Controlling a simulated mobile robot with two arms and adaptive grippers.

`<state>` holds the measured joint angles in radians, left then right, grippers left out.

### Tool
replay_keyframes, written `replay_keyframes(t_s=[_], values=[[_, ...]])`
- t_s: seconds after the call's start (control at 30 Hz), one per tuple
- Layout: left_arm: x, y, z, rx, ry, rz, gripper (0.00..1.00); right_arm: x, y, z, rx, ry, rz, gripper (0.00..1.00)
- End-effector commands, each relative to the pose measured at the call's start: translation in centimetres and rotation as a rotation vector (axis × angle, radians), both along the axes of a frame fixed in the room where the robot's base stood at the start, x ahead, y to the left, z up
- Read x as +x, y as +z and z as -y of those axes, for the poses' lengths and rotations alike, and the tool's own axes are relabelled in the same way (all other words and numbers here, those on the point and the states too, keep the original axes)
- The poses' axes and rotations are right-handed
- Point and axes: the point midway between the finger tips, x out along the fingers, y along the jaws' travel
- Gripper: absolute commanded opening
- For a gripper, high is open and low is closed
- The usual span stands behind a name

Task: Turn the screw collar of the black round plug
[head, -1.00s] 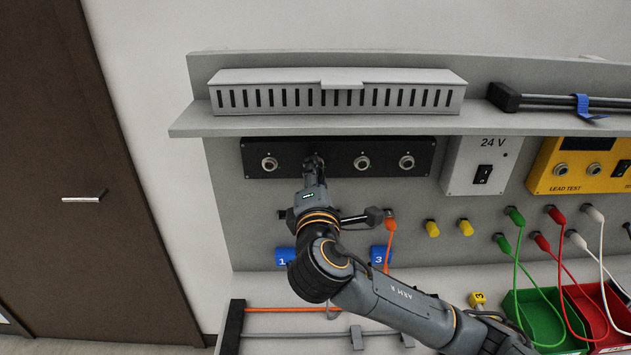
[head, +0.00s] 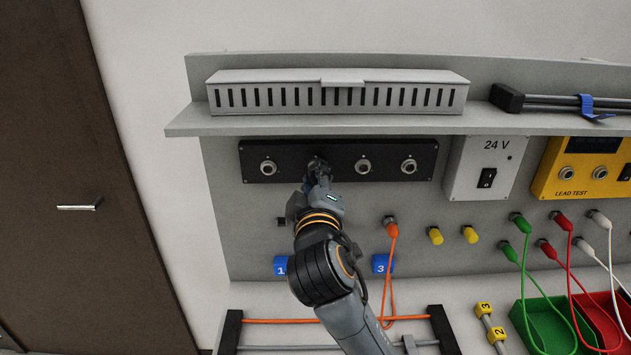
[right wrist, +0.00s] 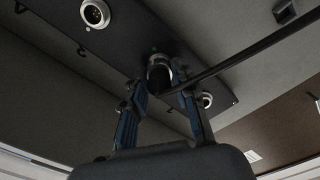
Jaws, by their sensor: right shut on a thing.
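The black socket panel (head: 225,160) is on the grey back wall under the shelf. In the head view my right gripper (head: 318,172) covers its second socket from the left. In the right wrist view my right gripper (right wrist: 163,95) has its two blue-edged fingers on either side of the black round plug (right wrist: 159,74) and is shut on it. The plug stands at a socket with a metal ring, and its black cable (right wrist: 235,57) runs off to the upper right. The fingers hide part of the collar. My left gripper is not in view.
Bare sockets (head: 268,168) (head: 363,166) flank the gripper. An orange lead (head: 391,232) hangs close to the right of my right arm. A 24 V box (head: 480,165) and a yellow tester (head: 571,186) stand further right. The shelf (head: 300,125) overhangs the panel.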

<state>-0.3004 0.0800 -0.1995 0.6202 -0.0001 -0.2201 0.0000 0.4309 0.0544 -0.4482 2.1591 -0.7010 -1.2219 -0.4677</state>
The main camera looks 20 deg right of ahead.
Motion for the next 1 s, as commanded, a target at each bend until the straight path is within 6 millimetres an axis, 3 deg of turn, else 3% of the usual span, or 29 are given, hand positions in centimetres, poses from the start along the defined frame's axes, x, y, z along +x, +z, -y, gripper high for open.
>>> replay_keyframes(t_s=[0.4, 0.93, 0.97, 1.0], values=[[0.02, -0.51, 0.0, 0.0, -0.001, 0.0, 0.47, 0.0, -0.02, -0.03, 0.169, 0.002, 0.048, 0.0], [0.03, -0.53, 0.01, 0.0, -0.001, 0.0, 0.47, 0.0, 0.04, 0.0, 0.187, 0.001, 0.054, 0.0], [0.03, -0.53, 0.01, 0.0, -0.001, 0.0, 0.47, 0.0, 0.04, 0.0, 0.187, 0.001, 0.054, 0.31], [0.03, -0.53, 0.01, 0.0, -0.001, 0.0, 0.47, 0.0, 0.04, -0.01, 0.187, 0.002, 0.054, 0.39]])
